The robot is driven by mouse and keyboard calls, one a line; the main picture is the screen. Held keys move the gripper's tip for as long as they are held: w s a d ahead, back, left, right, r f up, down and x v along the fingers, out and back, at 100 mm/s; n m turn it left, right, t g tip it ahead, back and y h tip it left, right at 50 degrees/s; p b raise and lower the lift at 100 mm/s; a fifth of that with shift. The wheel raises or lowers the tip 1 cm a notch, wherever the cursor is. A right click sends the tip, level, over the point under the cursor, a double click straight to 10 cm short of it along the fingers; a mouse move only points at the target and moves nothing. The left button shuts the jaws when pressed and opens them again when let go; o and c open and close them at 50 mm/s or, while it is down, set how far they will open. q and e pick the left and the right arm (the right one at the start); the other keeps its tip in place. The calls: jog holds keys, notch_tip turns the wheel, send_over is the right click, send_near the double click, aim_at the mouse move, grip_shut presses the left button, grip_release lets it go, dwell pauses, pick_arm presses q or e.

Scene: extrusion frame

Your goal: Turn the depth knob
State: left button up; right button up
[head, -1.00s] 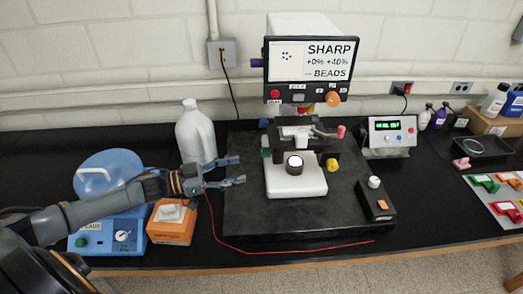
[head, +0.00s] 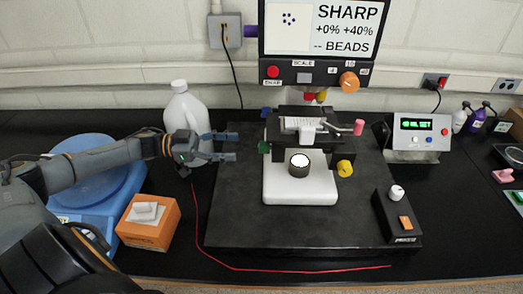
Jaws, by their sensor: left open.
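My left gripper (head: 235,146) is open and empty. Its fingers point right at the microscope (head: 300,190), with a small gap to the green knob (head: 264,147) on the stage's left side. A blue knob (head: 267,112) sits higher on the left. A yellow knob (head: 344,168) and a pink-tipped handle (head: 358,127) are on the right. An orange knob (head: 349,82) is on the panel under the screen (head: 320,28), which reads SHARP. A purple knob (head: 250,31) is beside the screen. I cannot read which knob is for depth. My right gripper is not in view.
A white jug (head: 187,110) stands just behind my left gripper. An orange box (head: 147,225) and a blue device (head: 95,180) are nearer left. A red cable (head: 285,270) runs along the front. A black control box (head: 398,215) and a display unit (head: 418,137) are right.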

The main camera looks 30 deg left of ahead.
aim_at(264, 147)
pick_arm(q)
jog(key=p+x, duration=0.3)
jog(key=x, duration=0.4)
jog(key=shift+w+d+f, duration=0.2)
jog(key=shift+w+d, duration=0.05)
jog(key=shift+w, duration=0.05)
jog(key=c, duration=0.3)
grip_shut()
